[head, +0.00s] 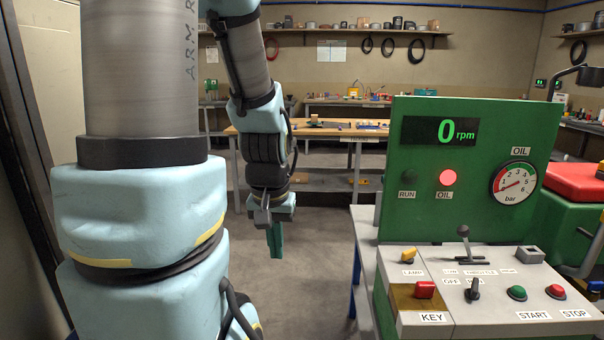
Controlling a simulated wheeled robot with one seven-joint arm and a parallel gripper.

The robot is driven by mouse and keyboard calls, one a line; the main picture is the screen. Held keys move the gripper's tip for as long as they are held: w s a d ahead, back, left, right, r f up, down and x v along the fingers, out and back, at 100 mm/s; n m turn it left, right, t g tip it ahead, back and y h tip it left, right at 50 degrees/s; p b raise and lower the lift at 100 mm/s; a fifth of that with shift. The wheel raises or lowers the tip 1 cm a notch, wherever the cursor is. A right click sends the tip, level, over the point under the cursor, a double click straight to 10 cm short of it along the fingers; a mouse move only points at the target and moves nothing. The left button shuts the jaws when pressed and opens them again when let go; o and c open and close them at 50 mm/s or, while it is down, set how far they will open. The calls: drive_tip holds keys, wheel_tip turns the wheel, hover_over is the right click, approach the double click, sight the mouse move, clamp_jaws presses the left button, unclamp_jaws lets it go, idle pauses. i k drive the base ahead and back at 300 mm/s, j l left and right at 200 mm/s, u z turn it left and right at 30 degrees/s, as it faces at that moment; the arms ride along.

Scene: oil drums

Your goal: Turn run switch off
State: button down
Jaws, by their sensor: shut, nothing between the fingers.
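The run switch (472,291) is a small black lever on the sloping grey control desk (490,313), at the lower right of the head view. An OFF label is at its upper left. Another label, mostly hidden by the lever, is beside it. The lever tip leans slightly to the right, toward that second label. My gripper (275,240) hangs pointing down in the middle of the view, left of the desk and well apart from it. Its green fingers are shut and empty.
The desk also bears a red KEY (424,290), a yellow lamp switch (408,254), a throttle lever (464,237), a green START button (517,293) and a red STOP button (555,292). The green panel (400,155) shows 0 rpm, a lit red OIL lamp (448,178) and a dark RUN lamp.

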sight(473, 293)
drive_tip(key=z, duration=1)
